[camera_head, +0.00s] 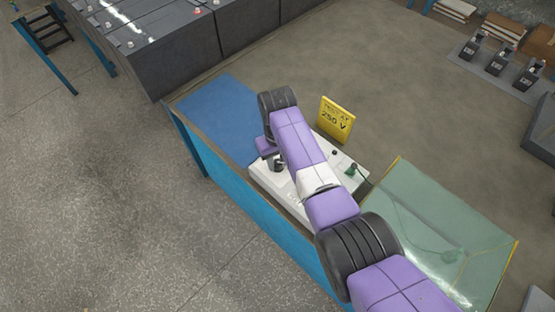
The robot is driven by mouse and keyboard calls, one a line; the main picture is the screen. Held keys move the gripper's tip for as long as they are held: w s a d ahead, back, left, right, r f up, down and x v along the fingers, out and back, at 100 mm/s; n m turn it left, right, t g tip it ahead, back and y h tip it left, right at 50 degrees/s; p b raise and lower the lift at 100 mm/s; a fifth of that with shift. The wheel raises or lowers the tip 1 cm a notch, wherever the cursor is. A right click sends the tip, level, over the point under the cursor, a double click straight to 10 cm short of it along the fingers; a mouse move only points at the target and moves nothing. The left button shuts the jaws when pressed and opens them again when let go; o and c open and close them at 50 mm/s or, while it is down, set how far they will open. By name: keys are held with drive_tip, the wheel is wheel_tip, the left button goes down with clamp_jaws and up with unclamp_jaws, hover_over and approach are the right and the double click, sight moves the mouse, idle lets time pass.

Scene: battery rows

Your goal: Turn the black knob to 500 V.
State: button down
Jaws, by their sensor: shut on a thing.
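A white instrument panel (263,177) lies on the blue-sided bench, partly covered by my purple arm. My gripper (272,155) points down at the panel's left end and is shut on the black knob (277,165). The knob shows only as a small dark shape under my gripper. Its pointer and the scale marks around it cannot be read from here. A yellow sign (335,120) behind the panel appears to read "TEST AT 250 V".
A blue mat (217,115) covers the bench's left end and is bare. A dark green plug or clip (351,170) sits at the panel's right. A clear greenish cover (440,215) stands to the right. Grey battery blocks (150,45) stand at the back left.

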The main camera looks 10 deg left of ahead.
sight(277, 163)
drive_tip(key=shift+m, duration=0.5)
idle(0.3)
drive_tip(key=c, duration=1.1)
unclamp_jaws()
drive_tip(key=shift+o, duration=0.2)
drive_tip(key=shift+r, duration=3.9)
